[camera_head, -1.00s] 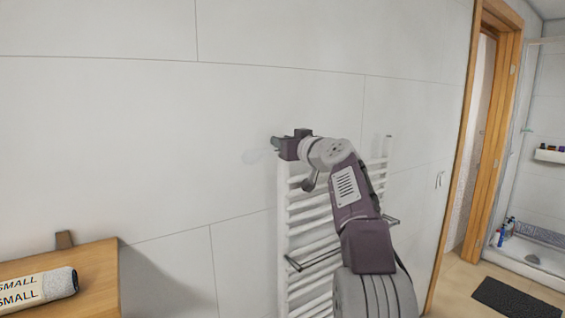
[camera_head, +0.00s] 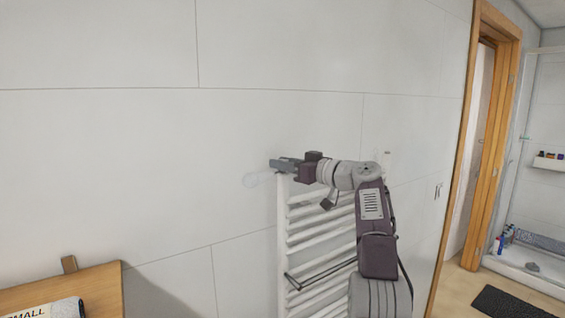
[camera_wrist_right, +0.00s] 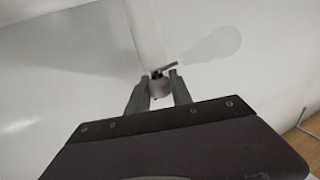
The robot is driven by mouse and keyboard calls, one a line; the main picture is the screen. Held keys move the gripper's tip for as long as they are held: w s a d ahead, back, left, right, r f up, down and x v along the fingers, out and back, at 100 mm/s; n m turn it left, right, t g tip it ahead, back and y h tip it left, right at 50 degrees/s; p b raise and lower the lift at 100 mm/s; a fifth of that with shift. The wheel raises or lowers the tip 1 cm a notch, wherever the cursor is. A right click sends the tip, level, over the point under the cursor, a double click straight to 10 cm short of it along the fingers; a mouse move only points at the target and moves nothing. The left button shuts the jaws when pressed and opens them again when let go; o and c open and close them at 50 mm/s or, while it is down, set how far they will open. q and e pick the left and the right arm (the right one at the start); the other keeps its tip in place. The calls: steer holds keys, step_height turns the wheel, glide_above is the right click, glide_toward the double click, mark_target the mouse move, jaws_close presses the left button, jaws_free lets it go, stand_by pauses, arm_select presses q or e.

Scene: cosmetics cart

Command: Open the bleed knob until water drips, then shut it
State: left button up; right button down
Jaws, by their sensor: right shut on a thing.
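The white towel radiator (camera_head: 283,250) hangs on the tiled wall. My right gripper (camera_head: 273,164) is at its top left corner, its fingers pointing left. A thin dark stem shows just beyond the knob. In the head view the gripper hides the knob. I cannot make out any water drops. My left gripper is in neither view.
A pale, bulb-shaped patch (camera_wrist_right: 212,46) lies beside the knob; I cannot tell what it is. A dark wire rack (camera_head: 320,270) sticks out from the radiator. A wooden door frame (camera_head: 485,150) stands right.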

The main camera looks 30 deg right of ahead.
steer(key=c, duration=1.1)
jaws_free()
steer(key=shift+c, duration=0.2)
steer(key=shift+s+d, duration=0.1)
steer(key=shift+s, duration=0.05)
steer(key=shift+s+d+f+b, duration=0.1)
steer(key=shift+s+b, duration=0.1)
steer(key=shift+b, duration=0.1)
steer(key=b+v, duration=0.3)
steer(key=v, duration=0.5)
steer(key=shift+s, duration=0.3)
